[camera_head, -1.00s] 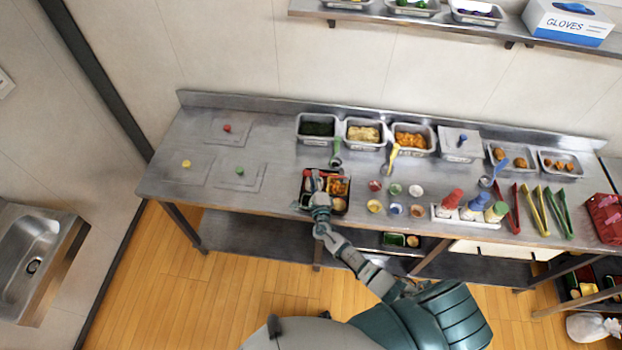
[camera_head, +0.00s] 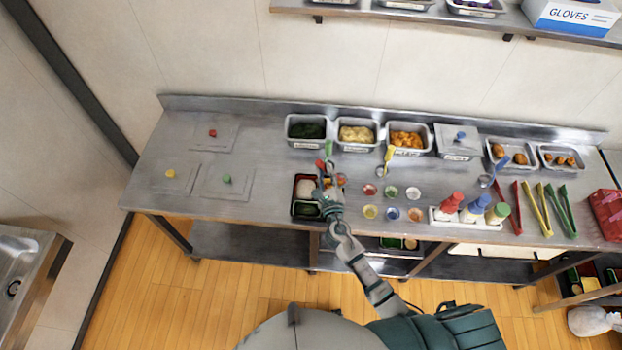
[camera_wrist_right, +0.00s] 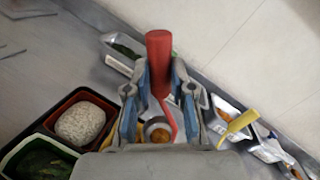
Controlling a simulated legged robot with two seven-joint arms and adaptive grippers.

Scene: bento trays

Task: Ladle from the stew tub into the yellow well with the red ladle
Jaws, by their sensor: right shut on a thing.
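My right gripper (camera_head: 328,182) is shut on the red ladle and holds it over the bento tray. The ladle's red handle (camera_wrist_right: 158,60) stands up between the fingers (camera_wrist_right: 160,95) in the right wrist view, and a round bowl (camera_wrist_right: 158,132) shows below, partly hidden. The tray (camera_head: 292,195) has a red well with a white mound (camera_wrist_right: 80,122) and a green well with dark greens (camera_wrist_right: 40,160). The yellow well is mostly hidden behind my gripper. A tub of orange food (camera_head: 407,140), likely the stew tub, stands at the back; its label is unreadable. My left gripper is out of view.
Tubs of greens (camera_head: 307,130) and pale food (camera_head: 357,134) stand left of the orange one. A yellow ladle (camera_head: 388,156) and small sauce cups (camera_head: 391,191) lie right of my gripper. Bottles (camera_head: 475,208) and tongs (camera_head: 545,210) are farther right. The counter's left has flat lids.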

